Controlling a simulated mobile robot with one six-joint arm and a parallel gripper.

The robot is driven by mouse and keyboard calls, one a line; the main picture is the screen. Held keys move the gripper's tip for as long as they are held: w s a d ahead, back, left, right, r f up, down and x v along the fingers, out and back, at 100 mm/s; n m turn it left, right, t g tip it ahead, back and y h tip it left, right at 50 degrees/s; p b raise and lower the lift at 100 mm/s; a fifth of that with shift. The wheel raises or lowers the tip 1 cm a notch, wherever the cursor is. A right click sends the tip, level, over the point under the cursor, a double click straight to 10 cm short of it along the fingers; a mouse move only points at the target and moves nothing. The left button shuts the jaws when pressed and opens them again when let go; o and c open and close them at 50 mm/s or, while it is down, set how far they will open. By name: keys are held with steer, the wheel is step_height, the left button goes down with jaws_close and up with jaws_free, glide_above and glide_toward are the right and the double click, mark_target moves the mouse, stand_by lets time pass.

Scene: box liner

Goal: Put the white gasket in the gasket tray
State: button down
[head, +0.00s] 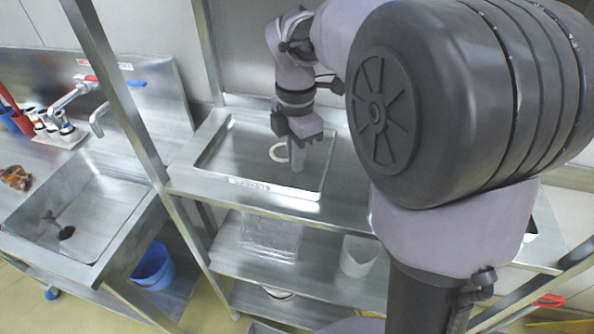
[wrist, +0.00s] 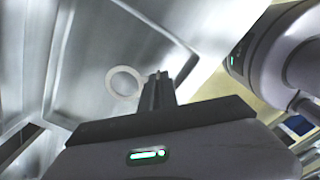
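The white gasket (head: 279,152) is a flat ring. In the head view it shows over the recessed metal tray, just left of my gripper's fingers (head: 297,156), which hide part of its right side. In the wrist view the gasket (wrist: 125,82) is close against the left of the dark fingers (wrist: 158,78). The fingers look close together there. I cannot tell whether they hold its rim or only overlap it in view. The gasket tray (head: 250,184) has a small label on its front rim and sits in the upper shelf.
A steel rack post (head: 135,110) stands left of the tray. A sink (head: 85,215) with taps is farther left. Lower shelves hold a clear box (head: 270,237) and a white container (head: 358,256). A blue bucket (head: 153,266) is below the sink.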

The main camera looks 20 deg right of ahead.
steer(key=f+b, duration=0.2)
steer(key=f, duration=0.2)
steer(key=shift+d+b, duration=0.3)
steer(key=shift+b, duration=0.1)
steer(key=shift+r, duration=0.2)
steer(key=shift+f, duration=0.2)
steer(key=c, duration=1.6)
jaws_free()
steer(key=shift+r, duration=0.1)
